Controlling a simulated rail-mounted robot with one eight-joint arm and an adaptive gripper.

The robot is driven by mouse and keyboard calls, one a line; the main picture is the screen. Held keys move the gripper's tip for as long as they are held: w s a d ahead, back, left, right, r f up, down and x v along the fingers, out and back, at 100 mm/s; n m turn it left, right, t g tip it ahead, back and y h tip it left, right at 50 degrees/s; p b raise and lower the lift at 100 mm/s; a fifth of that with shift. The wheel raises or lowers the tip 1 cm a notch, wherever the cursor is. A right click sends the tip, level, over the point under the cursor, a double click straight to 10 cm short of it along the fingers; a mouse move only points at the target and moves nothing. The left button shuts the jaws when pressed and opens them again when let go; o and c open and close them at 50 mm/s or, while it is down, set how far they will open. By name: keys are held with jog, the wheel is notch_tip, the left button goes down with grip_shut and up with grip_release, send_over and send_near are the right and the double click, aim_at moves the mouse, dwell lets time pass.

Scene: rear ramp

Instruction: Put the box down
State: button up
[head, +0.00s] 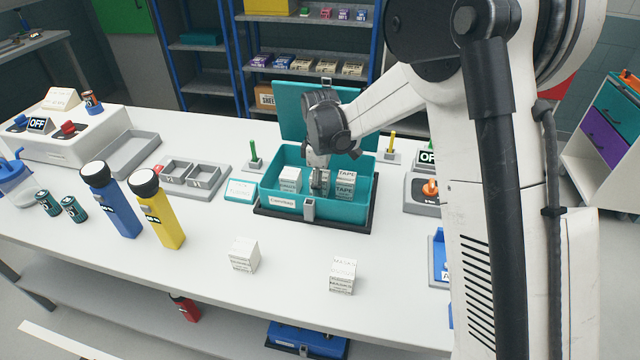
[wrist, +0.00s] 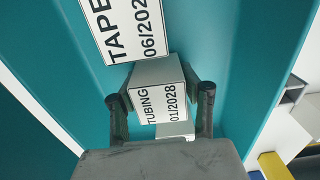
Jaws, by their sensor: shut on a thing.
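A teal box-shaped container (head: 275,210) with its lid (head: 297,125) raised stands on the white table. Inside it, a small white box (head: 290,180) is at the left and a white TAPE box (head: 346,186) at the right. My gripper (head: 319,183) reaches down into the container between these two. In the wrist view, my gripper (wrist: 163,98) has its fingers on either side of a white box labelled TUBING 01/2028 (wrist: 160,103). The TAPE box (wrist: 125,30) lies close beyond it. Whether the TUBING box touches the container floor cannot be told.
Two white boxes (head: 243,255) (head: 342,275) stand on the table in front of the container. Blue (head: 108,200) and yellow (head: 157,208) flashlights stand at the left. A grey divided tray (head: 190,178) is left of the container. The table's front middle is mostly clear.

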jog(key=shift+f, duration=0.1)
jog(key=shift+f, duration=0.15)
jog(key=o, duration=1.2)
jog(key=shift+r, duration=0.2)
